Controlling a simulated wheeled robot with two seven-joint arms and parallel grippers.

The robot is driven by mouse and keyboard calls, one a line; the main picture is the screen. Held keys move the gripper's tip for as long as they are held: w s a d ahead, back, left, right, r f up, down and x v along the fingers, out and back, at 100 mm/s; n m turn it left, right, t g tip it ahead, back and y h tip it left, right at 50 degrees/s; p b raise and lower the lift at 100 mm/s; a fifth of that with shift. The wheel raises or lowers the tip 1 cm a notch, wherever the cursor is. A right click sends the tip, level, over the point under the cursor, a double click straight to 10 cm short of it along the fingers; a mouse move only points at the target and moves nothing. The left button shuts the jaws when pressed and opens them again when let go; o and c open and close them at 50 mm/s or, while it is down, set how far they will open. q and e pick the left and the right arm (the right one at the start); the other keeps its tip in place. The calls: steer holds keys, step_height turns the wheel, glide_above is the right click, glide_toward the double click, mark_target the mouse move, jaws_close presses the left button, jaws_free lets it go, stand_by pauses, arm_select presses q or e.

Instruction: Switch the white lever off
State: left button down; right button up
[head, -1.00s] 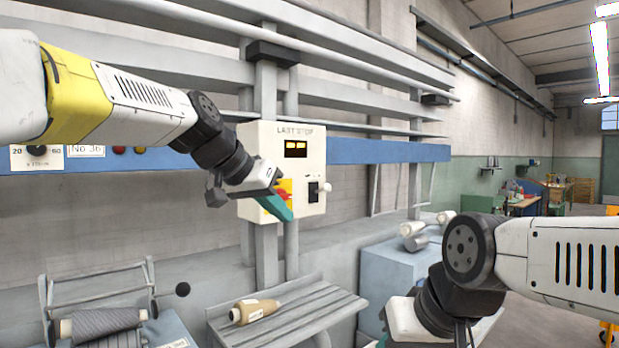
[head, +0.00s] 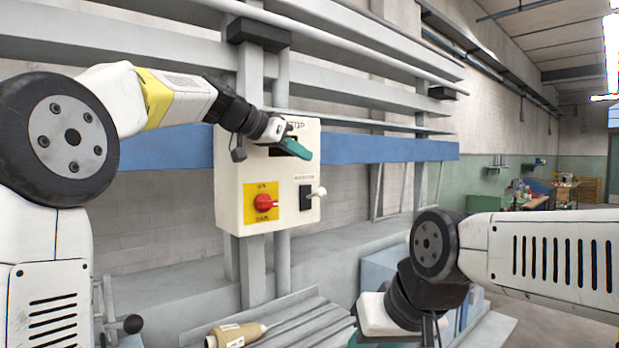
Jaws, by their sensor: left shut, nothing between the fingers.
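The white lever (head: 319,191) is a small knob sticking out to the right from a black switch plate (head: 305,197) on the cream control box (head: 229,198). My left gripper (head: 301,150) is shut and empty, with teal fingers. It is in front of the upper part of the box, above the lever and apart from it in the picture. It hides part of the box's display and lettering. My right gripper (head: 356,338) is low at the bottom edge, mostly cut off, so its jaws cannot be judged.
A red rotary knob (head: 264,203) on a yellow plate sits left of the switch plate. A blue rail (head: 390,149) runs behind the box. A slatted shelf (head: 300,322) with a yarn cone (head: 236,335) lies below. Space right of the box is open.

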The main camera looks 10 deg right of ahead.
arm_select(q)
glide_above(321, 193)
steer(key=w+d, duration=0.2)
steer(key=w, duration=0.1)
step_height(321, 193, down, 4)
steer(key=f, duration=0.1)
steer(key=shift+s+a+f, duration=0.5)
steer(key=shift+s+a, duration=0.25)
steer(key=shift+s+a+f, duration=0.2)
steer(key=shift+a+f, duration=0.1)
steer(key=shift+f, duration=0.25)
steer(key=shift+s+d+f+m, duration=0.1)
steer(key=shift+s+f+m, duration=0.15)
steer(key=shift+m, duration=0.15)
steer(key=shift+s+d+f+m+t+y, duration=0.15)
steer(key=shift+f+m+t+y, duration=0.05)
steer(key=shift+f+m+t, duration=0.25)
steer(key=shift+s+d+f+m+t+y, duration=0.1)
steer(key=shift+s+f+m+t+y, duration=0.1)
steer(key=shift+f+m+t, duration=0.3)
steer(key=shift+s+d+f+m+t+y, duration=0.15)
steer(key=shift+f+m+t+y, duration=0.05)
steer(key=shift+f+m+t, duration=0.25)
